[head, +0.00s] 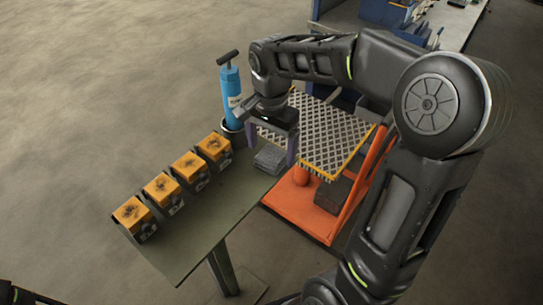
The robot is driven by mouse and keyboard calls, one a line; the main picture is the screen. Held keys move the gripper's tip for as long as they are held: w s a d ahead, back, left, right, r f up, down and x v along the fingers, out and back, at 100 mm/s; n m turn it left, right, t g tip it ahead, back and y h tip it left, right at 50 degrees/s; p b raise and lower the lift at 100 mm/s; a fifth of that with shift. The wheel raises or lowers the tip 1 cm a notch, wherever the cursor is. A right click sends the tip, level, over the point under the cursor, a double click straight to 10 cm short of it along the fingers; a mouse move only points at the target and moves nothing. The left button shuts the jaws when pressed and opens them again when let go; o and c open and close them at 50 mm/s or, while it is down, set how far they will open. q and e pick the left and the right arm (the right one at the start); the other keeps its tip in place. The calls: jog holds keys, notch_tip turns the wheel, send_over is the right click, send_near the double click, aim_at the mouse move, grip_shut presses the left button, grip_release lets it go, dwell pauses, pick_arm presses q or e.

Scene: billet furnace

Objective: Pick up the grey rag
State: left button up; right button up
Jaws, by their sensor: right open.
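The grey rag (267,160) looks like a small folded stack. It lies at the far right end of the narrow green-grey table (213,218). My right gripper (271,154) points down over the rag, with its two purplish fingers apart, one on the left and one on the right of it. Whether the fingers touch the rag cannot be told, and the gripper body hides its far edge. My left gripper is out of view; only a dark bit of my left arm shows in the bottom left corner.
A blue pump-like cylinder (232,88) with a black T-handle stands in a dark holder just left of the gripper. Several orange-topped blocks (160,187) line the table's left edge. An orange cart (305,207) and a metal grating (320,133) lie beyond the table's right edge.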

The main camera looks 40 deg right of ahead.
aim_at(271, 155)
jog(key=shift+f, duration=1.3)
jog(key=c, duration=1.5)
jog(key=shift+o, duration=0.2)
jog(key=shift+r, duration=0.15)
notch_tip(271, 155, up, 10)
jog(key=b, duration=0.1)
